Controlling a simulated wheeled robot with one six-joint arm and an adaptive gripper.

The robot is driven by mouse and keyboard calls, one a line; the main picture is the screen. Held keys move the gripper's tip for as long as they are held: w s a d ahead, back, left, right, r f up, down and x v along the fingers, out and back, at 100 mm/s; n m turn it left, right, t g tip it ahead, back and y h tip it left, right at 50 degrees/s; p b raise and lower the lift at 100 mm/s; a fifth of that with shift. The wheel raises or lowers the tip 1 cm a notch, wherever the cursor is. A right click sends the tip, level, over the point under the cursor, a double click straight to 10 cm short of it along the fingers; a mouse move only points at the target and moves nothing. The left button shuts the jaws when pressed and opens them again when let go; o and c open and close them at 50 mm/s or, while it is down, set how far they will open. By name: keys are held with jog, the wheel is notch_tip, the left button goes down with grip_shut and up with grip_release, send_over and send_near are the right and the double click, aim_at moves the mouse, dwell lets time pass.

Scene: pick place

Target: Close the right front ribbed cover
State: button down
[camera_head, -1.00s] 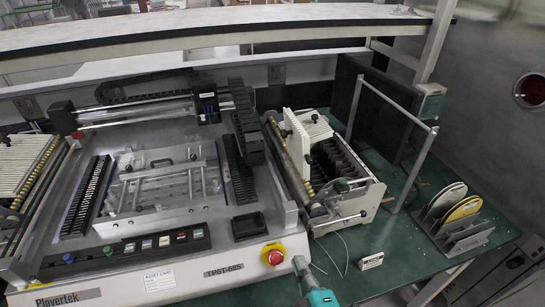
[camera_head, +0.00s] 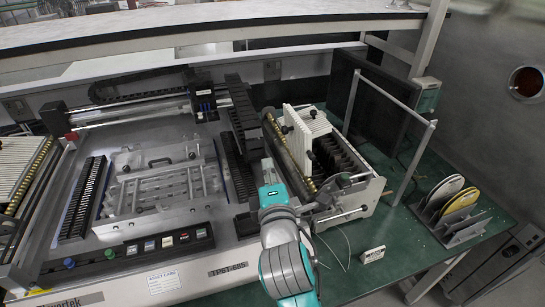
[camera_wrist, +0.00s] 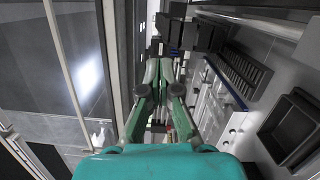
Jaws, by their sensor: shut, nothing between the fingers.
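The right front ribbed cover (camera_head: 304,132) is a white ribbed panel that stands raised and tilted on the feeder unit to the right of the machine. Small dark knobs show on it. Dark slots (camera_head: 343,158) lie exposed beside it. My gripper (camera_head: 267,162) is at the left of this unit, beside its rail and lower than the cover, apart from it. In the wrist view my gripper (camera_wrist: 159,64) shows its green fingers together, with nothing between them. I cannot make out the cover in the wrist view.
A grey upright frame (camera_head: 408,165) and a dark panel (camera_head: 377,105) stand to the right of the feeder unit. A black tray (camera_wrist: 290,128) shows right of my fingers. A rack with discs (camera_head: 452,208) is at far right. Another ribbed cover (camera_head: 18,165) is at far left.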

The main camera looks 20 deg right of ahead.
aim_at(284, 130)
jog(key=w+d, duration=0.5)
jog(key=w, duration=0.4)
jog(key=shift+d+r, duration=0.25)
jog(key=shift+r, duration=0.05)
jog(key=shift+d+r, duration=0.1)
jog(key=shift+d+r+m, duration=0.4)
jog(key=shift+d+m, duration=0.35)
jog(key=shift+m, duration=0.05)
jog(key=d+f+m+g+y, duration=0.1)
jog(key=d+f+m, duration=0.1)
jog(key=d+m, duration=0.5)
jog(key=d+f+m+g+y, duration=0.1)
jog(key=d+f+m, duration=0.1)
jog(key=d+m, duration=0.5)
jog(key=shift+d+f+y, duration=0.25)
jog(key=shift+d+y, duration=0.05)
jog(key=shift+d, duration=0.75)
jog(key=shift+f, duration=0.1)
